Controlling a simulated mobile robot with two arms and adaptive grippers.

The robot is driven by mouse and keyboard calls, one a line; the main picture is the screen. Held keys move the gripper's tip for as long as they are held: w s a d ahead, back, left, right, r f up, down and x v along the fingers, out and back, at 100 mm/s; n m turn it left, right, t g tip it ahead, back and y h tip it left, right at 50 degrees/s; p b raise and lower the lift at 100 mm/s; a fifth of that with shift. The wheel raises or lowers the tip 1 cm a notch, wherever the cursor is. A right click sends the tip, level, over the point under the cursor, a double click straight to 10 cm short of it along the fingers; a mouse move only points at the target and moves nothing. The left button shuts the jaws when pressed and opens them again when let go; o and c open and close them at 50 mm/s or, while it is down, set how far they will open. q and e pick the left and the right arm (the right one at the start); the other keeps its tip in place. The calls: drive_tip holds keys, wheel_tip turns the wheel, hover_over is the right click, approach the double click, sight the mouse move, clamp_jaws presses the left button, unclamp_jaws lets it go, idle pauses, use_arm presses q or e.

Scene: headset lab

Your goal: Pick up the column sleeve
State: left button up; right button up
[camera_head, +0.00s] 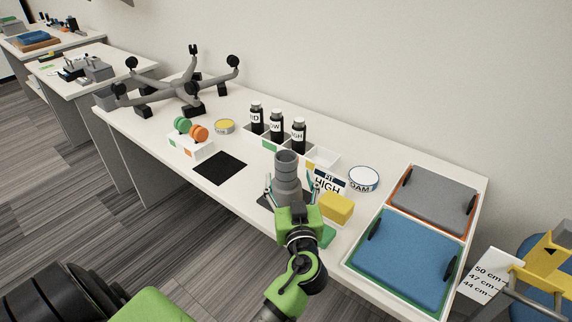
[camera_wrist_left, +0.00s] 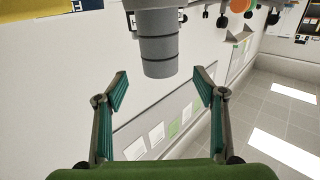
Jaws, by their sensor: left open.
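The column sleeve (camera_head: 287,164) is a grey stepped cylinder standing upright near the front of the white table. Its lower part is partly hidden by my left gripper (camera_head: 289,187) in the head view. The left gripper is open, one finger showing on each side of the sleeve. In the left wrist view, the sleeve (camera_wrist_left: 158,45) lies just beyond the open fingertips of the left gripper (camera_wrist_left: 160,88), roughly centred across the gap. Nothing is held, and I cannot tell whether a finger touches the sleeve. My right gripper is not in view.
A yellow block (camera_head: 337,208) and a HIGH label card (camera_head: 327,182) stand close on the right. Black bottles (camera_head: 276,126) in a white rack are behind. A blue-padded tray (camera_head: 407,251) lies further right. A black mat (camera_head: 219,168) lies left, with bare table around it.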

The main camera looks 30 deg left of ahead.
sight(287, 168)
use_arm(q)
drive_tip(key=x, duration=0.2)
drive_tip(key=shift+w+a+f, duration=0.1)
drive_tip(key=shift+w+a, duration=0.1)
drive_tip(key=shift+p+x, duration=0.75)
drive_tip(key=shift+x, duration=0.15)
drive_tip(key=p+x, duration=0.1)
drive_tip(key=x, duration=0.2)
drive_tip(key=shift+w+a+f, duration=0.1)
drive_tip(key=shift+f, duration=0.1)
drive_tip(key=shift+w+a, duration=0.15)
drive_tip(key=shift+c, duration=0.8)
drive_tip(key=c, duration=1)
drive_tip(key=shift+c, duration=0.2)
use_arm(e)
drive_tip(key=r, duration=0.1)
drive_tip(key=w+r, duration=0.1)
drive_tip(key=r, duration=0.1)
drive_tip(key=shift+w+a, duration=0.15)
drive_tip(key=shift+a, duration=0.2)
